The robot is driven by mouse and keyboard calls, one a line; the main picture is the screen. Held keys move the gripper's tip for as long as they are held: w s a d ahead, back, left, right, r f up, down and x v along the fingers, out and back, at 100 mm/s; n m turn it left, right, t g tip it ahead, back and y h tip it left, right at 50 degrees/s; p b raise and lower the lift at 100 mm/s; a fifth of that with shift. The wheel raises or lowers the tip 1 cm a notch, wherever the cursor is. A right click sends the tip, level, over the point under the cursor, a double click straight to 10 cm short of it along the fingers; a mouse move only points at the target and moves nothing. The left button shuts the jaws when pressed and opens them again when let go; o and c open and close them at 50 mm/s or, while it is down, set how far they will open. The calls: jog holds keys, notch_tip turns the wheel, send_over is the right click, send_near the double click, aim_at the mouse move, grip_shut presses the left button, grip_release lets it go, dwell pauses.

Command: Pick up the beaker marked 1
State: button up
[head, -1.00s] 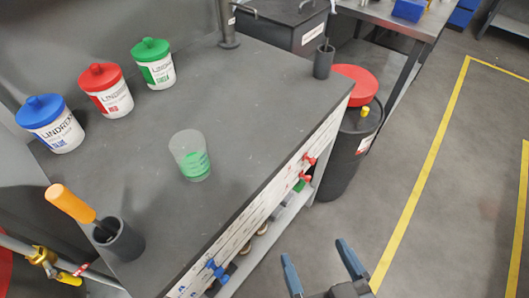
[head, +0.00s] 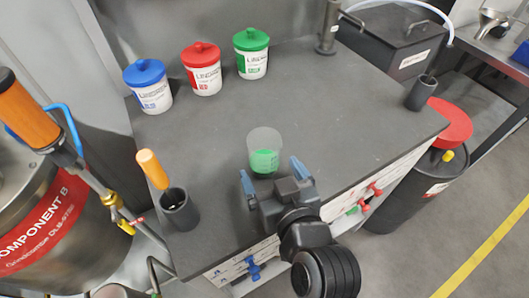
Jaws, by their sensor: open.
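One clear beaker (head: 264,142) stands upright on the grey bench top, with green in its lower part. I cannot read a number on it. My gripper (head: 270,168) is open, with its two blue fingers just in front of the beaker.
Lidded tubs in blue (head: 149,86), red (head: 202,69) and green (head: 252,54) stand at the back. A dark cup (head: 179,211) with an orange-handled tool stands at front left, another dark cup (head: 421,93) at right. The bench between is clear.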

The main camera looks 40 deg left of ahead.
aim_at(269, 166)
jog(key=shift+x, duration=1.75)
jog(key=shift+w+d, duration=0.1)
jog(key=shift+c, duration=0.5)
jog(key=c, duration=1)
jog(key=shift+c, duration=0.4)
jog(key=shift+r, duration=0.15)
